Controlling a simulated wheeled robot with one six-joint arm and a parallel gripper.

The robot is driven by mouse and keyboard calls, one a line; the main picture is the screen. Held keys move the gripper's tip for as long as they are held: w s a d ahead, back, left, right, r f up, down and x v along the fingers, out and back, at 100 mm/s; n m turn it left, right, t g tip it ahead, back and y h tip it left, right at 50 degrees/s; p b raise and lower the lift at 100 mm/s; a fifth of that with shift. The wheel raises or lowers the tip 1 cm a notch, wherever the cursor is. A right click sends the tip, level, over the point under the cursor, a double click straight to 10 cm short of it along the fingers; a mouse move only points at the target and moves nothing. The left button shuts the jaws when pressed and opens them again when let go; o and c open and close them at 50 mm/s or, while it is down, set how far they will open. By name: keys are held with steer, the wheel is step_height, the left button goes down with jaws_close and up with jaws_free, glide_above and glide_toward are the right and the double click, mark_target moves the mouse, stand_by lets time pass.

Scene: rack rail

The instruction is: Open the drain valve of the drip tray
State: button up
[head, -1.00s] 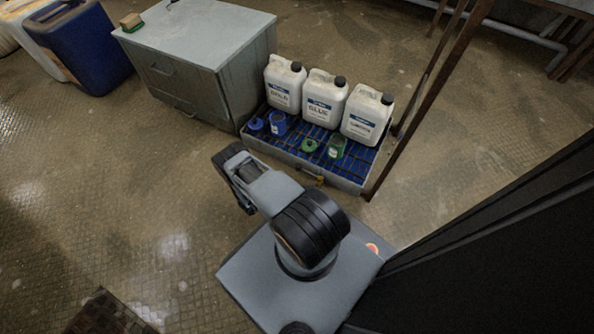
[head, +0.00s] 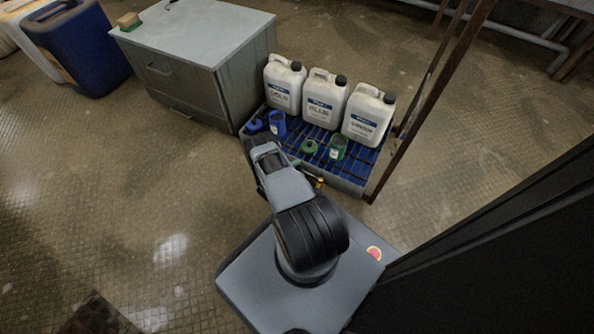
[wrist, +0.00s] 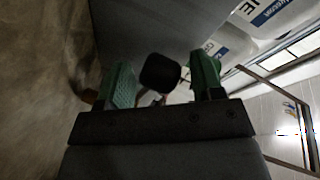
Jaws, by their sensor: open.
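The drip tray (head: 349,186) is a low grey tray with a blue slatted grate, beyond my arm in the head view. A small brass-coloured fitting, which looks like its drain valve (head: 319,183), shows on the tray's front wall beside my arm. In the wrist view my gripper (wrist: 163,78) is open, with green pads on both fingers. A dark rounded piece (wrist: 160,72) shows between the fingers; it may be the valve's handle, and I cannot tell whether a finger touches it. My arm hides most of the gripper in the head view.
Three white canisters (head: 326,100) stand at the back of the tray. Blue (head: 278,124) and green (head: 338,148) containers stand on the grate. A grey cabinet (head: 190,75) is to the left, and a rusty post (head: 425,100) rises at the right.

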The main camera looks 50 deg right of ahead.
jaws_close()
stand_by(0.4)
